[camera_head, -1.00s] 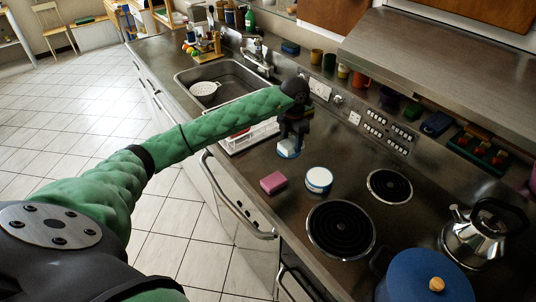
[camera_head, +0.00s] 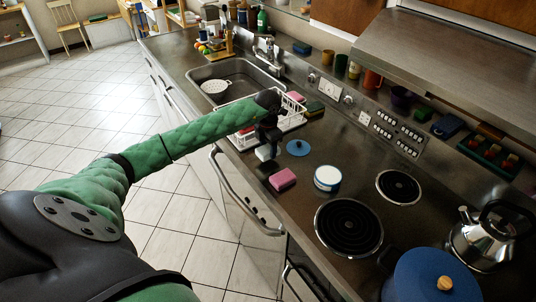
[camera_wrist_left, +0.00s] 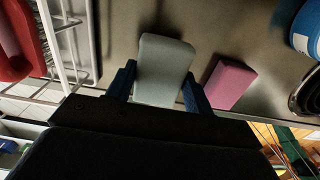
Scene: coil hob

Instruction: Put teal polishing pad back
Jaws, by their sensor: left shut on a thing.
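My left gripper (camera_head: 268,141) is shut on a pale grey-teal pad (camera_head: 264,153), held between the white dish rack and the pink sponge. In the left wrist view the pad (camera_wrist_left: 165,62) sits between the two blue fingers of the gripper (camera_wrist_left: 157,88). A blue round disc (camera_head: 298,147) lies bare on the worktop to the right of the gripper. I cannot tell exactly how high the pad is above the worktop. My right gripper is not in view.
A pink sponge (camera_head: 282,179) and a white-and-blue tin (camera_head: 327,178) stand close to the pad. The white dish rack (camera_head: 292,122) is behind it, beside the sink (camera_head: 239,88). Coil plates (camera_head: 348,228), a kettle (camera_head: 478,240) and a blue pot lid (camera_head: 420,278) are to the right.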

